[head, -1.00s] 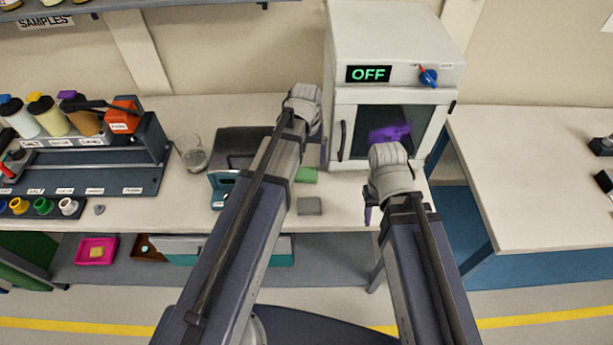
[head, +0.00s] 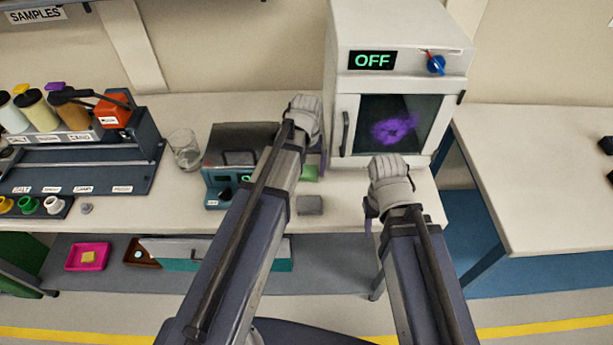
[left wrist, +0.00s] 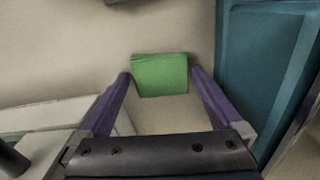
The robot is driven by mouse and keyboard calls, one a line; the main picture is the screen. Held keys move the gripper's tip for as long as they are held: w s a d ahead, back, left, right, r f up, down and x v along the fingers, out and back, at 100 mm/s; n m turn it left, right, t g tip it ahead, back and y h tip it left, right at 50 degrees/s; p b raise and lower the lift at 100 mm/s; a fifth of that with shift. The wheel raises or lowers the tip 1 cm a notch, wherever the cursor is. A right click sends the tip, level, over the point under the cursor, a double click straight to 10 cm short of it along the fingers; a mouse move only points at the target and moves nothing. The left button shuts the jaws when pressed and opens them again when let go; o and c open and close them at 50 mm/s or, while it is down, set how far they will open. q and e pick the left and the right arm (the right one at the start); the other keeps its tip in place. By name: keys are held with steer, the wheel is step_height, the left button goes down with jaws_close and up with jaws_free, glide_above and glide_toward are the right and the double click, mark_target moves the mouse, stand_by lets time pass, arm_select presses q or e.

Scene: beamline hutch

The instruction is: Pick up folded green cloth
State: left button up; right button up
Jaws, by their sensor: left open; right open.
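The folded green cloth (head: 311,174) lies on the white bench, left of the white oven, and is partly hidden by my left arm. In the left wrist view the green cloth (left wrist: 160,75) appears as a flat rectangle between the tips of the purple fingers. My left gripper (left wrist: 160,78) is open and empty, with its fingers on either side of the cloth in that view. I cannot tell the remaining height above it. My right gripper (head: 388,207) is open, in front of the oven, away from the cloth; its fingers are mostly hidden.
A grey block (head: 309,205) lies near the bench's front edge, close to the cloth. A teal-and-dark device (head: 222,177) stands left of my left arm, and a glass beaker (head: 185,150) beyond it. The white oven (head: 395,62), reading OFF, stands right. A rack of bottles (head: 140,160) is far left.

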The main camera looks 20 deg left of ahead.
arm_select(q)
steer(key=c, duration=1.1)
steer(key=shift+o, duration=0.2)
steer(key=shift+r, duration=0.2)
